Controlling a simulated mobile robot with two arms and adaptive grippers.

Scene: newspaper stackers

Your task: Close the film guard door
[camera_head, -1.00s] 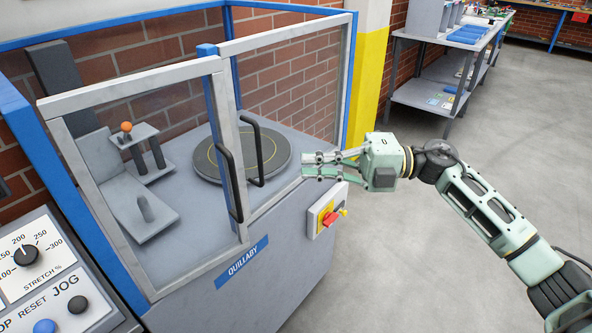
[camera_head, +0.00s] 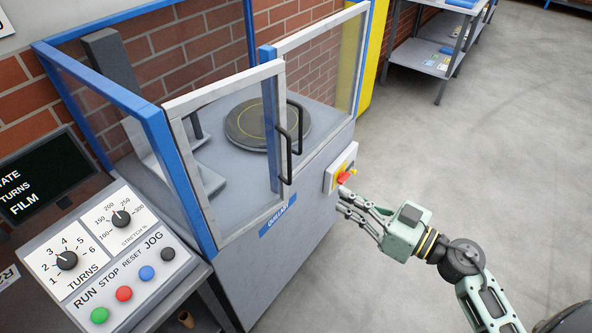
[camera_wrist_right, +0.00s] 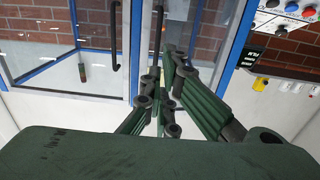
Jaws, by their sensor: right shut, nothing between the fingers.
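The film guard has two clear panels in pale frames on the blue-framed machine. The left panel (camera_head: 226,103) and right panel (camera_head: 320,37) meet near a blue upright, each with a black handle there. The left panel's edge seems to stand slightly out from the upright; I cannot tell whether it is fully closed. My right gripper (camera_head: 350,203) is shut and empty, low in front of the machine, just below the switch box. In the right wrist view its fingers (camera_wrist_right: 167,100) point towards the door frames and a handle (camera_wrist_right: 115,35). My left gripper is not in view.
A red and yellow switch (camera_head: 345,176) juts from the machine front close to my right gripper. A control console (camera_head: 110,255) with knobs and buttons stands at the left. A shelf rack (camera_head: 425,55) is at the back. The floor at right is clear.

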